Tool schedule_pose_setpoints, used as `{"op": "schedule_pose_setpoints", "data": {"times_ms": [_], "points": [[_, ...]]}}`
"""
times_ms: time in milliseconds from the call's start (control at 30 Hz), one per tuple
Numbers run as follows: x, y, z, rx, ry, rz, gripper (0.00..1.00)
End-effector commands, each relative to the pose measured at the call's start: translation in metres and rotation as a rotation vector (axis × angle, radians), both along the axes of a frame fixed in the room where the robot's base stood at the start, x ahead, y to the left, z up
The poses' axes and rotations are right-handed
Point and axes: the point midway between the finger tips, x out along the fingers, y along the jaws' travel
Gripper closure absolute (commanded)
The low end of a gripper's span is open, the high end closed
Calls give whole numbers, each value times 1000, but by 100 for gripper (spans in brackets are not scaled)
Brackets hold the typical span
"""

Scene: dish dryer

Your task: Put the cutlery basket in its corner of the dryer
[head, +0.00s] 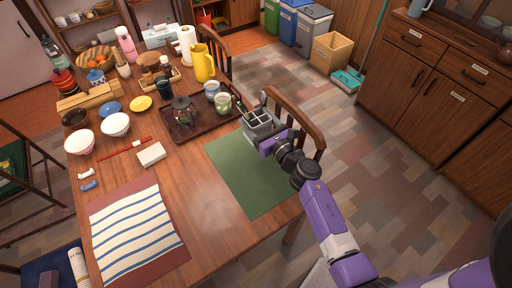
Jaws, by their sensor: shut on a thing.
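The cutlery basket (258,126) is a small grey box with open compartments. Some slim utensils stick up out of it. It is at the far right corner of the green mat (237,178), near the table's right edge. I cannot tell whether it touches the mat or hangs just above it. My gripper (266,143) comes in from the lower right and is shut on the near side of the basket. Its fingertips are too small to make out. I cannot identify a dish dryer in this view.
A dark tray (172,131) with a teapot and cups lies left of the basket. A wooden chair (293,115) stands close behind it. A striped cloth (130,232) covers the near left. The green mat's middle is clear. Bins (312,28) stand on the floor beyond.

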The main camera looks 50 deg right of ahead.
Motion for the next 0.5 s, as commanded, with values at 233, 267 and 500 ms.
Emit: {"op": "schedule_pose_setpoints", "data": {"times_ms": [233, 267, 500], "points": [[0, -1, -55, 2, -1, -1, 77], [0, 0, -58, 1, 0, 0, 77], [0, 0, -78, 0, 1, -1, 77]]}}
